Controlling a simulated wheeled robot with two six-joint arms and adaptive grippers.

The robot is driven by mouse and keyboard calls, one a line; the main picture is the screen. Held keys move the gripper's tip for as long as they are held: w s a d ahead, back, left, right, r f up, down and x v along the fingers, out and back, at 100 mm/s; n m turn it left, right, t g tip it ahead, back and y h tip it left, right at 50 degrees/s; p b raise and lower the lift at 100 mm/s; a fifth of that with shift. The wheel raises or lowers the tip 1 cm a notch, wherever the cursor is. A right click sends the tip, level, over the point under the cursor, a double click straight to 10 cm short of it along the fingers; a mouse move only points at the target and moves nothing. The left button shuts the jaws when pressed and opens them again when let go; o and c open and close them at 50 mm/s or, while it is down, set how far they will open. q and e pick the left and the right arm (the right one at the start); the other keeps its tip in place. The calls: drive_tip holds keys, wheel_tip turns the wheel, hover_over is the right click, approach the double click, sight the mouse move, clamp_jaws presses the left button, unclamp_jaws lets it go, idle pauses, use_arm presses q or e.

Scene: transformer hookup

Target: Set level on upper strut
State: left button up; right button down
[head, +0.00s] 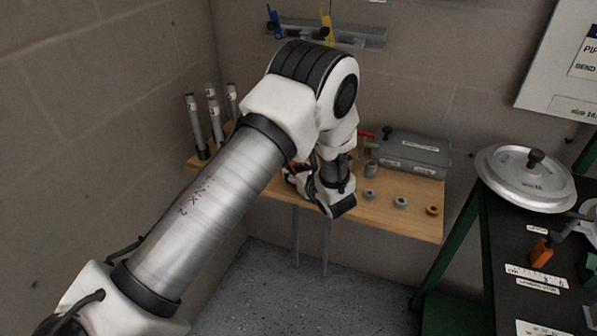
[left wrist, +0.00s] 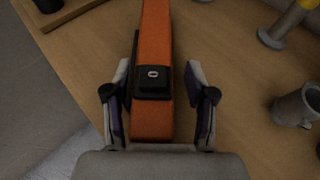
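An orange level (left wrist: 153,45) with a black block on top lies on the wooden shelf in the left wrist view. My left gripper (left wrist: 161,100) is open, with one finger on each side of the level and a visible gap on both sides. In the head view my left gripper (head: 330,200) is low over the wooden shelf, and it and its arm hide most of the level. A grey metal strut (head: 355,37) is fixed high on the back wall, with a blue and a yellow clip-like piece on it. My right gripper is not in view.
The wooden shelf (head: 400,222) carries a grey case (head: 415,152), several small ring fittings and, at left, upright tubes (head: 195,120). A grey cup-like fitting (left wrist: 297,106) stands right of the gripper. A dark bench (head: 490,270) with a round lid (head: 525,180) is at right.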

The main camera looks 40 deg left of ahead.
use_arm(q)
drive_tip(key=shift+a+r+p, duration=0.1)
drive_tip(key=shift+r+p, duration=0.2)
drive_tip(key=shift+r, duration=0.05)
drive_tip(key=p+v, duration=0.4)
drive_tip(key=v, duration=0.8)
drive_tip(key=s+d+f+n+g+h, duration=0.1)
drive_tip(key=s+f+n+g+h, duration=0.1)
drive_tip(key=s+f+n+h, duration=0.2)
drive_tip(key=s+d+f+n+g+h, duration=0.2)
drive_tip(key=s+f+n, duration=0.7)
drive_tip(key=s, duration=0.7)
drive_tip(key=s+d+f+n+g+h, duration=0.1)
drive_tip(key=s+f+n+g+h, duration=0.2)
drive_tip(key=n, duration=0.9)
drive_tip(key=s+f+h, duration=0.2)
drive_tip(key=s+f, duration=0.2)
drive_tip(key=s, duration=0.2)
drive_tip(key=shift+s+d+f+h, duration=0.15)
drive_tip(key=shift+s+d+h, duration=0.15)
drive_tip(key=shift+s+d, duration=0.1)
